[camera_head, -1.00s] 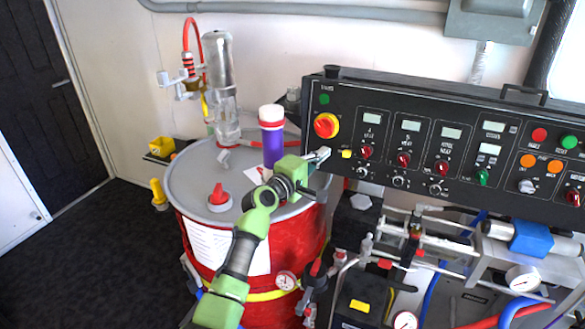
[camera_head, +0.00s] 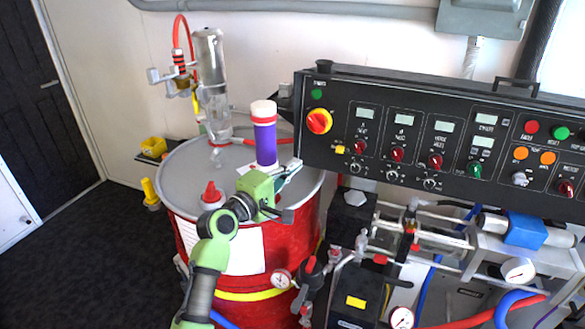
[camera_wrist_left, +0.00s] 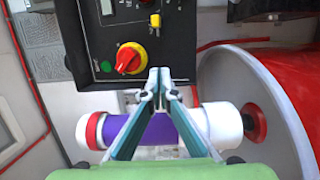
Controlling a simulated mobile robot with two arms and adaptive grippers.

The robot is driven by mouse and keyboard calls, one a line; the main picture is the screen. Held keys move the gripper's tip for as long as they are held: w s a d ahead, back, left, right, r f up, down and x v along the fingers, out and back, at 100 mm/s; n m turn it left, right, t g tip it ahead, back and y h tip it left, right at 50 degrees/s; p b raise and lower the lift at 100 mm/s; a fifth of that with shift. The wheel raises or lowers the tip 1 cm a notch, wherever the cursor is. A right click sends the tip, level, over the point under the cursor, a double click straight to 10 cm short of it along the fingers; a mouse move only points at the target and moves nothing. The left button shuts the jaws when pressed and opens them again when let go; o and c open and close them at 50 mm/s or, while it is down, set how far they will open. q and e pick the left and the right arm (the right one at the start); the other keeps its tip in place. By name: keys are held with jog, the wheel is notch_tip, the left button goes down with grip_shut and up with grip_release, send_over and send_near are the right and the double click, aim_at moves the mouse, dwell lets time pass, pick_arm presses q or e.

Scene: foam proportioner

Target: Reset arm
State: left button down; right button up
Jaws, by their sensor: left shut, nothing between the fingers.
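My left arm is green and grey and comes up from the bottom of the head view. Its gripper (camera_head: 288,176) is over the drum lid, left of the control panel, and is shut with nothing in it. In the left wrist view the two fingertips (camera_wrist_left: 160,82) meet below the red and yellow rotary knob (camera_wrist_left: 130,58). A purple bottle with a white and red cap (camera_head: 265,135) stands on the drum lid, just behind the gripper. In the wrist view the bottle (camera_wrist_left: 155,130) shows behind the fingers, apart from their tips. My right gripper is in no view.
The red drum (camera_head: 240,262) with a grey lid carries a red-capped bung (camera_head: 211,196) and a clear pump cylinder (camera_head: 213,95). The black control panel (camera_head: 400,180) stands at the right, with pipes and gauges below.

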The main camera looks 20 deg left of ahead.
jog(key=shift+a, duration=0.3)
